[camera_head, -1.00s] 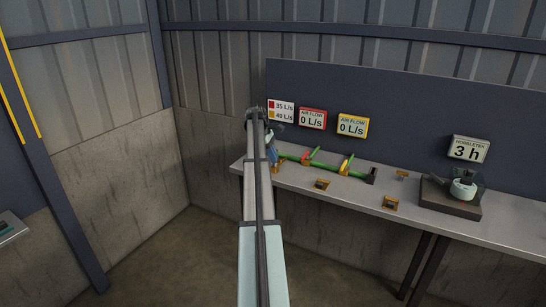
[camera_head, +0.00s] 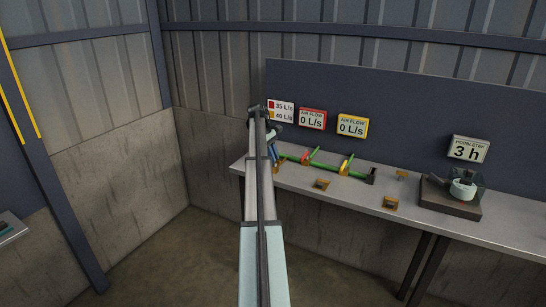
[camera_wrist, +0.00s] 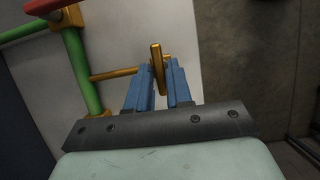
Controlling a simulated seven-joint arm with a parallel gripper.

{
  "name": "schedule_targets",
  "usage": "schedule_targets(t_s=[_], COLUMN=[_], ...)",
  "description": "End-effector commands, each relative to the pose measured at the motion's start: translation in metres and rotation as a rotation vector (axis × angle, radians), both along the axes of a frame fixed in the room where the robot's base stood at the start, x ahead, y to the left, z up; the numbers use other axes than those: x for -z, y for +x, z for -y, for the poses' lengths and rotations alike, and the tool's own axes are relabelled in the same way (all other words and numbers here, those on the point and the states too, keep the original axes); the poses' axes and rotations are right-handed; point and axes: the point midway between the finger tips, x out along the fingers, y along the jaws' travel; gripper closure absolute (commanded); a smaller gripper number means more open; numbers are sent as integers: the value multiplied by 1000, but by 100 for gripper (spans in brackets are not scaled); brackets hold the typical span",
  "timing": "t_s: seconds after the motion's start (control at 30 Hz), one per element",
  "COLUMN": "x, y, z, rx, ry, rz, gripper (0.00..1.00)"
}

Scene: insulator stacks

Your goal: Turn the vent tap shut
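In the head view my gripper (camera_head: 273,154) is at the left end of the bench pipework, and my arm hides the tap there.
The bench (camera_head: 340,190) carries a green pipe with a red valve (camera_head: 311,156) and a yellow valve (camera_head: 346,164). Red (camera_head: 312,118) and yellow (camera_head: 353,126) flow displays read 0 L/s. A device on a dark base (camera_head: 450,198) stands right. Small brown blocks sit near the front edge.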

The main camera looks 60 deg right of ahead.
Motion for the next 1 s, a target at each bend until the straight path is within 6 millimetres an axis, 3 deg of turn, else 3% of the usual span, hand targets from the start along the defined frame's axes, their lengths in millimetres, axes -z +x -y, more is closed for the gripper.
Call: schedule_targets(t_s=[0.17,0.53,1.0], x=[0,-6,-78], y=[0,2,33], z=[0,1,2], rx=[-1,-2,-2], ry=[0,0,0], rz=[0,0,0], gripper=[62,62,62])
